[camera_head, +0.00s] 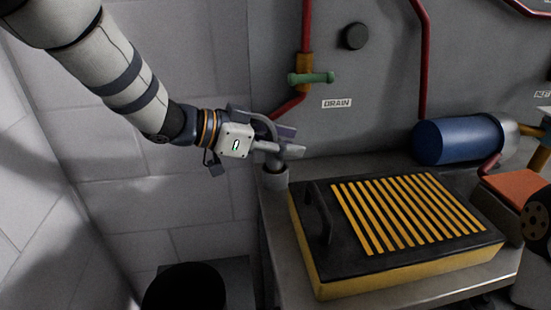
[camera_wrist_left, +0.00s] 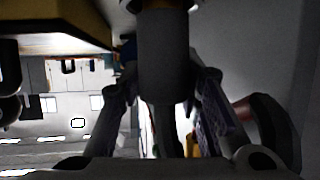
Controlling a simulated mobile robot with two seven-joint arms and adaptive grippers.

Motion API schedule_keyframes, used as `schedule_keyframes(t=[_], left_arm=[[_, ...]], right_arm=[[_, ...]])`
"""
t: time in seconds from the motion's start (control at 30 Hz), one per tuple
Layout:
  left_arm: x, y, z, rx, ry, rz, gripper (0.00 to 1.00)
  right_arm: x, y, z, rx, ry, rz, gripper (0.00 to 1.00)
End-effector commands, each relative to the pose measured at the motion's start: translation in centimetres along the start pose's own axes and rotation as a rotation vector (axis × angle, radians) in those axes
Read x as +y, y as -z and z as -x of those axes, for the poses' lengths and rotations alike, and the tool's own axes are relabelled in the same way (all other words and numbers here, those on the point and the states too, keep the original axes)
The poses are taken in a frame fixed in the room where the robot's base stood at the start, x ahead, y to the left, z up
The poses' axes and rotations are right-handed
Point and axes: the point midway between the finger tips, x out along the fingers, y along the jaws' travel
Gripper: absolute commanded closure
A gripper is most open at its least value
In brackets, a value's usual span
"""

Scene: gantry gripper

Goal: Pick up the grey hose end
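My left gripper (camera_head: 291,149) is at the left corner of the metal bench, just above a short grey upright cylinder (camera_head: 275,179). A pale grey piece shows among the fingers above this cylinder; I take it for the hose end, partly hidden by the gripper. In the left wrist view a dark grey cylinder (camera_wrist_left: 163,55) comes down from the top between the two fingers of the left gripper (camera_wrist_left: 165,85). The fingers are apart, one on each side, with narrow gaps visible beside it. My right gripper does not show.
A black and yellow case (camera_head: 318,272) with a striped top and a handle stands on the bench (camera_head: 440,290), right of the gripper. A red pipe with a green valve handle (camera_head: 311,78) runs down the wall behind. A blue cylinder (camera_head: 455,140) lies at the back right.

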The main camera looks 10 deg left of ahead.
Motion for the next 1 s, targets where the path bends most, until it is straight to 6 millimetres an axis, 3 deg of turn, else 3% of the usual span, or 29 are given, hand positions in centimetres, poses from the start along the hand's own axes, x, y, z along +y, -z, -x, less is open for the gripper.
schedule_keyframes(t=[0.07, 0.23, 0.4, 1.0], left_arm=[[-0.02, -0.5, -1.3, -0.005, -0.002, 0.005, 0.69], [-0.02, -0.2, -1.29, -0.002, 0.0, 0.002, 0.69], [-0.02, -0.18, -1.25, -0.002, 0.0, 0.002, 1.0], [-0.03, 0.33, -1.04, 0.0, 0.001, -0.001, 1.0]], right_arm=[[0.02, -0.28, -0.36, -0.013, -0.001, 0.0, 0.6], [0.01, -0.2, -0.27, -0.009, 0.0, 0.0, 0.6], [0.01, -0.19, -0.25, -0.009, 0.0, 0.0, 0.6], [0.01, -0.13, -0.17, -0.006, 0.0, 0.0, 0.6]])
